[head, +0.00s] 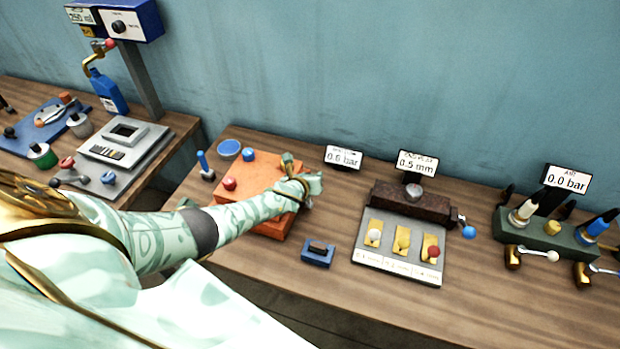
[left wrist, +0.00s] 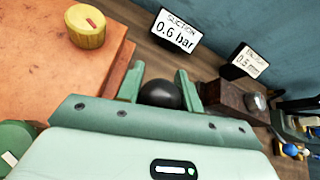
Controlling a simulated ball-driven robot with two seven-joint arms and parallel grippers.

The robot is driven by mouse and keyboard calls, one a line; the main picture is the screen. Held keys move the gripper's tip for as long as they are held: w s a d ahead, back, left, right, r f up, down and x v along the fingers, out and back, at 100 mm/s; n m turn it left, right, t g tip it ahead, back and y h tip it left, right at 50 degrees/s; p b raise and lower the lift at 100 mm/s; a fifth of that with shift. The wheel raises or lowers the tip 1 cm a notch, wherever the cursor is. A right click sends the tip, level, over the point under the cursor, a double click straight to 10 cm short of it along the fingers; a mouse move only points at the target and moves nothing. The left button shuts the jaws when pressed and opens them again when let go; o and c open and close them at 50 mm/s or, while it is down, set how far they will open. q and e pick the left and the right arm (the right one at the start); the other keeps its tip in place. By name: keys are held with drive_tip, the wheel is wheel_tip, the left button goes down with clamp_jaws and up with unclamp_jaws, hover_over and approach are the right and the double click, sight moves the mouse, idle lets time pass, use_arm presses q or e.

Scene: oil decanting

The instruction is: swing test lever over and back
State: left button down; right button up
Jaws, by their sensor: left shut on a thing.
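My left gripper (head: 306,190) is at the right edge of the orange box (head: 262,197) on the table. In the left wrist view its two green fingers (left wrist: 158,90) stand on either side of a round black knob (left wrist: 160,96), and it is shut on this knob. The knob looks like the end of the test lever, but any lever shaft is hidden behind the gripper body. In the head view the hand covers the knob. A sign behind reads suction 0.6 bar (head: 343,157). My right gripper is in neither view.
A red knob (head: 229,183) and a blue knob (head: 248,154) are on the box. A yellow knob (left wrist: 87,27) shows in the wrist view. A small blue block (head: 318,254) and a grey switch panel (head: 365,255) lie to the right. The table front between them is clear.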

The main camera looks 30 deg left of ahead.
use_arm(q)
drive_tip(key=shift+s+f, duration=0.1)
drive_tip(key=shift+f, duration=0.1)
drive_tip(key=c, duration=1)
unclamp_jaws()
drive_tip(key=shift+o, duration=0.3)
drive_tip(key=shift+w+f, duration=0.1)
drive_tip(key=shift+w, duration=0.15)
drive_tip(key=p+v, duration=0.7)
drive_tip(key=v, duration=0.9)
drive_tip(key=shift+p, duration=0.4)
drive_tip(key=shift+s+a, duration=0.1)
